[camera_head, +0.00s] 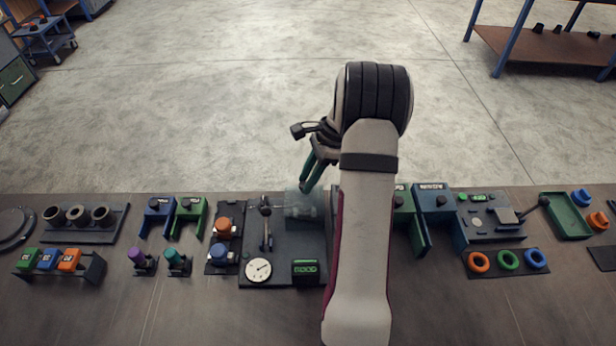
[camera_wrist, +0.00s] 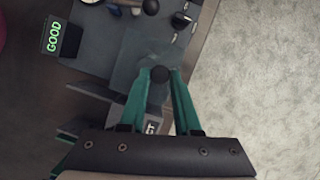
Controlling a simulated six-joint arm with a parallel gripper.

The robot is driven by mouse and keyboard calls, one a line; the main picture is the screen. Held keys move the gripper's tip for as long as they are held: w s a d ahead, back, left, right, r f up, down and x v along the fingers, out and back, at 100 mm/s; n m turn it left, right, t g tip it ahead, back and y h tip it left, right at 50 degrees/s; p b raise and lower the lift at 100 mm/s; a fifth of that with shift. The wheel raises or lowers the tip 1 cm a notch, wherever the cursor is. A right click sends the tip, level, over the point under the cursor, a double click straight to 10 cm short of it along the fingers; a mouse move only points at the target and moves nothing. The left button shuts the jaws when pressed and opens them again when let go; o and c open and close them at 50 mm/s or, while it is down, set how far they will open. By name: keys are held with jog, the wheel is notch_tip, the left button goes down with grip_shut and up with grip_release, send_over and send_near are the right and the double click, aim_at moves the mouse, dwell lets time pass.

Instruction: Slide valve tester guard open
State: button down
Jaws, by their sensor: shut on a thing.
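The valve tester (camera_head: 284,250) is a dark plate on the bench with a white dial gauge (camera_head: 258,270), a small lever and a display (camera_head: 305,268). The display reads GOOD in green in the wrist view (camera_wrist: 54,36). A clear, see-through guard (camera_head: 300,208) covers the plate's back right part; it also shows in the wrist view (camera_wrist: 150,45). My gripper (camera_head: 306,188) reaches down at the guard. In the wrist view its green fingers (camera_wrist: 160,82) are shut on a round black knob (camera_wrist: 160,74) at the guard. My arm hides the plate's right side in the head view.
Orange and blue knobs (camera_head: 222,228) stand on a plate just left of the tester. Blue and green brackets (camera_head: 188,215) stand further left. A green bracket and a blue block (camera_head: 432,203) stand right of my arm. Bare floor lies beyond the bench's back edge.

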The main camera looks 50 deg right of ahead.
jog(key=s+a, duration=0.6)
jog(key=shift+s+a, duration=0.15)
jog(key=c, duration=0.6)
grip_release()
jog(key=v, duration=1.5)
jog(key=shift+r, duration=0.4)
